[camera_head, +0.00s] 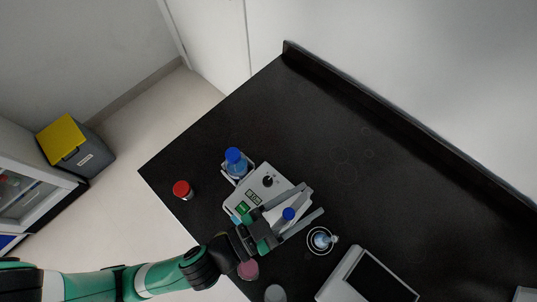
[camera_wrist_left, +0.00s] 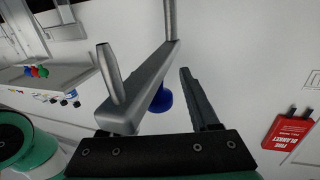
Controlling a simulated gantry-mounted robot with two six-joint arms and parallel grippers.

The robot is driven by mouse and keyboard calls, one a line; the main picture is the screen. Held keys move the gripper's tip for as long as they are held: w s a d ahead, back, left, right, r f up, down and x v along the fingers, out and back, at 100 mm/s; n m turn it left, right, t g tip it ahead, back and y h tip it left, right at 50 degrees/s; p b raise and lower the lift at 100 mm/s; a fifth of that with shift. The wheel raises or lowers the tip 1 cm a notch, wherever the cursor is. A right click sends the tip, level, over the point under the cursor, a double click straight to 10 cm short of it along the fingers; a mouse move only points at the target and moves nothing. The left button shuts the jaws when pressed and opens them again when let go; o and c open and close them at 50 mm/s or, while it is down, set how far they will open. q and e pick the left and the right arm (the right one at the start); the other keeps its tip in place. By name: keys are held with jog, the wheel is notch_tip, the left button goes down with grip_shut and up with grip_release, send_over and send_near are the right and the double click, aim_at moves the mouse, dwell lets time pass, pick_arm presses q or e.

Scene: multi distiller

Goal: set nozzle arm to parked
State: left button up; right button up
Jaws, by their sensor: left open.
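The white and grey distiller (camera_head: 267,184) stands on the black bench in the head view, with a dark knob and a small green display. My left gripper (camera_head: 315,199) reaches over its right side from the lower left. Its jaws are open, and a blue cap (camera_head: 289,214) shows between the fingers. In the left wrist view, a grey bar with upright posts (camera_wrist_left: 150,84), perhaps the nozzle arm, lies at the left side of the left gripper (camera_wrist_left: 165,85). A blue round part (camera_wrist_left: 163,97) shows behind it. I cannot tell whether the bar touches a finger. My right gripper is not in view.
A blue-capped bottle (camera_head: 234,161) stands at the distiller's upper left, with a red-capped jar (camera_head: 182,189) beside it. A small flask on a round base (camera_head: 321,240) and a dark-topped device (camera_head: 370,278) stand at right. The bench's upper middle is clear.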

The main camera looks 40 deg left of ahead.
aim_at(284, 218)
pick_arm(q)
jog(key=v, duration=0.1)
jog(key=b+v, duration=0.1)
jog(key=v, duration=0.1)
jog(key=b+v, duration=0.1)
jog(key=v, duration=0.1)
jog(key=shift+s+f, duration=0.2)
jog(key=shift+f, duration=0.15)
jog(key=v, duration=0.1)
jog(key=p+v, duration=0.1)
jog(key=v, duration=0.1)
jog(key=p+v, duration=0.1)
jog(key=v, duration=0.1)
jog(key=shift+d+r, duration=0.1)
jog(key=shift+r, duration=0.2)
jog(key=shift+s+a+r, duration=0.1)
jog(key=shift+s+a, duration=0.25)
jog(key=shift+s, duration=0.25)
